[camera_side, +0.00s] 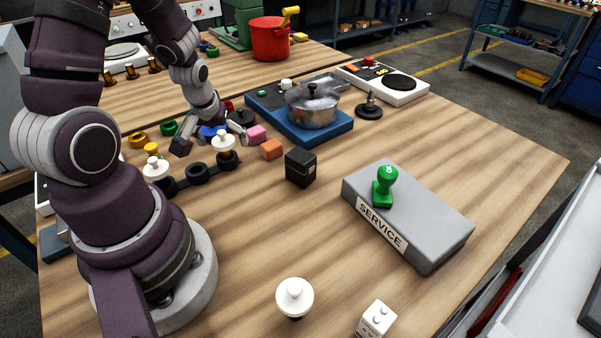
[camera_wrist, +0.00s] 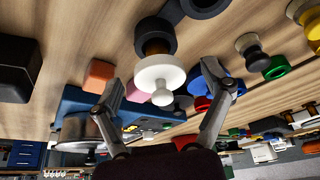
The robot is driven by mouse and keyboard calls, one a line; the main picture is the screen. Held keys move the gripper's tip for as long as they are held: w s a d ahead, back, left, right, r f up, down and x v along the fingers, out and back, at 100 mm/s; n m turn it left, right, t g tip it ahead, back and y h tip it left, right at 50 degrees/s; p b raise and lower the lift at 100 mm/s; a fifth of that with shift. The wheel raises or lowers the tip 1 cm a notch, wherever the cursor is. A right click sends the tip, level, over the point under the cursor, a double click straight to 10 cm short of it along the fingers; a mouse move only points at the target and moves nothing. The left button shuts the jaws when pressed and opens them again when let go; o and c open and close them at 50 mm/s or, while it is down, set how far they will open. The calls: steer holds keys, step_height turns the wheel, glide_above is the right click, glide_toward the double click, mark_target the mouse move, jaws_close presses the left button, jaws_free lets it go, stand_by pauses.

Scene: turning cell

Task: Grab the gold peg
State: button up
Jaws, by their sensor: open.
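A peg with a white round head (camera_side: 223,143) and a gold-brown stem stands in a black ring holder (camera_side: 224,166). The stem (camera_wrist: 154,47) also shows in the wrist view, below the white head. It is the peg nearest my gripper with a gold-coloured part. My gripper (camera_side: 210,139) is open and empty. In the wrist view its fingers (camera_wrist: 160,77) are spread to either side of the white head, with gaps on both sides. I cannot tell its exact height over the peg.
An orange block (camera_side: 271,149), a pink block (camera_side: 257,133) and a black box (camera_side: 300,167) lie close on the right. A pot (camera_side: 313,106) sits on a blue hotplate behind.

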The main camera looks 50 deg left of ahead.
steer(key=shift+w+a+f, duration=0.1)
steer(key=shift+f, duration=0.3)
steer(key=shift+c, duration=0.2)
